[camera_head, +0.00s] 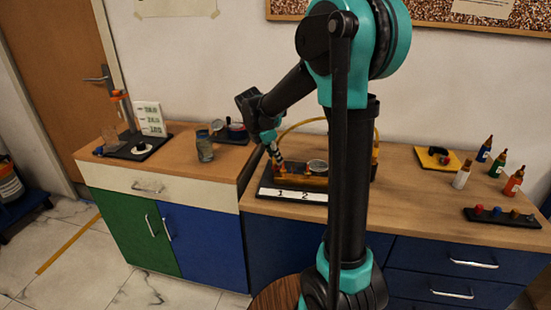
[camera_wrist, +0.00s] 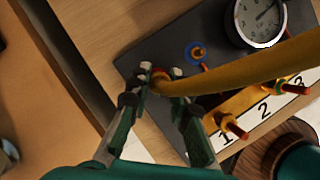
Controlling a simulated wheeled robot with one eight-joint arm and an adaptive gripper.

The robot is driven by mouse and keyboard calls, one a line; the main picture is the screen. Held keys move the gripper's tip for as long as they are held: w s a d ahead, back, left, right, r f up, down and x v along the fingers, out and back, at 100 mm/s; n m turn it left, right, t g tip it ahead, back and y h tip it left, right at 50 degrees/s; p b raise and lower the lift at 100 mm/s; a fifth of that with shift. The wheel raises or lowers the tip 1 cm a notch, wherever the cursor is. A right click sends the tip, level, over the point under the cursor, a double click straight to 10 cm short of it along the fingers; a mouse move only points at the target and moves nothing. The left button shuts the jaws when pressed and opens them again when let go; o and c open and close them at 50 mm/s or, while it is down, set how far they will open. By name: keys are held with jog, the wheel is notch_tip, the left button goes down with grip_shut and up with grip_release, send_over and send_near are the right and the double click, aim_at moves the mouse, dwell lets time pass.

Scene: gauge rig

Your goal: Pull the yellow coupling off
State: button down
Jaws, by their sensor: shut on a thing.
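The gauge rig has a dark base plate (camera_wrist: 150,55) that lies on the right-hand counter. A thick yellow hose (camera_wrist: 240,80) arches over it. My gripper (camera_wrist: 160,76) is shut on the hose's end, where a small orange-yellow piece, the yellow coupling (camera_wrist: 160,85), shows between the fingertips. The fingers hide most of it, and I cannot tell whether it is still seated. A blue round port (camera_wrist: 197,52) stands uncovered on the plate beside the fingers. In the head view my gripper (camera_head: 275,155) points down at the rig's left end.
A round gauge (camera_wrist: 260,20) and a yellow manifold (camera_wrist: 255,97) with red-tipped valve pegs, marked 1, 2 and 3, stand close by. A grey jar (camera_head: 204,148) is on the left counter.

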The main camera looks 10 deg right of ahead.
jog(key=shift+r, duration=2.4)
